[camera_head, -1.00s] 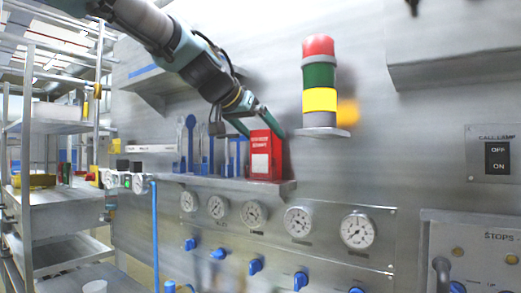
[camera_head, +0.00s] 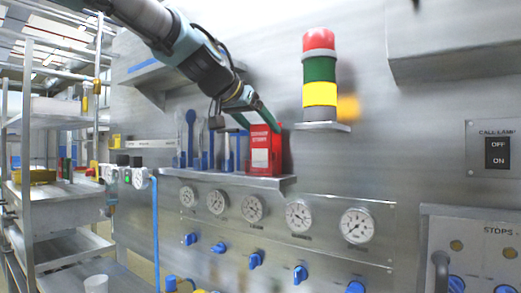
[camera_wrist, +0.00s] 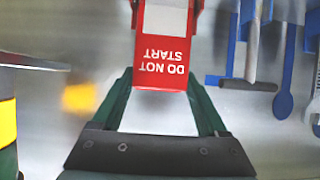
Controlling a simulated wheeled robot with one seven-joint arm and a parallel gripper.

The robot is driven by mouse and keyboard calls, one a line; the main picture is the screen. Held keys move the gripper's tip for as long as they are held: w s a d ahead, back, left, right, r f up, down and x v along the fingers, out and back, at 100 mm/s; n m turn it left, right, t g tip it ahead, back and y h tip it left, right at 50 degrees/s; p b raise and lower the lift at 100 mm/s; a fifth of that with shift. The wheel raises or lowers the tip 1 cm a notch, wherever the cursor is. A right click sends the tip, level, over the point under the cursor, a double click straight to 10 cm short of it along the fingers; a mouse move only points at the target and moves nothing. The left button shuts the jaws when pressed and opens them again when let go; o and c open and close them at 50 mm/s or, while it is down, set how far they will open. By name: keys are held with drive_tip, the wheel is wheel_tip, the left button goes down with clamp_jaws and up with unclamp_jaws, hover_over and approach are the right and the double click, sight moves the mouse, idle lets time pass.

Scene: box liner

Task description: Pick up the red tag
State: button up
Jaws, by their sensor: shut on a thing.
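The red tag (camera_head: 262,139), with a white panel, stands upright at the right part of a narrow metal shelf on the wall. In the wrist view the red tag (camera_wrist: 163,77) reads "DO NOT START", upside down, between the two green fingers. My gripper (camera_head: 256,118) reaches down to it from the upper left, its fingers on either side of the tag's upper part. My gripper (camera_wrist: 165,90) is shut on the tag. Whether the tag's bottom still touches the shelf I cannot tell.
Blue tools (camera_head: 190,138) hang left of the tag. A red, green and yellow signal lamp (camera_head: 319,75) stands on a bracket to the right. Gauges (camera_head: 253,208) and blue knobs lie below the shelf (camera_head: 230,180). A metal rack (camera_head: 62,200) stands at the left.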

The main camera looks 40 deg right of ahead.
clamp_jaws()
drive_tip(key=shift+r, duration=0.5)
drive_tip(key=s+a+r+b, duration=0.1)
drive_tip(key=s+a+b, duration=0.1)
drive_tip(key=a+b, duration=0.3)
drive_tip(key=s+a+r+b, duration=0.1)
drive_tip(key=a+b, duration=0.5)
drive_tip(key=a, duration=0.6)
drive_tip(key=shift+s+a+r+b, duration=0.2)
drive_tip(key=shift+s+b, duration=0.1)
drive_tip(key=shift+s, duration=0.5)
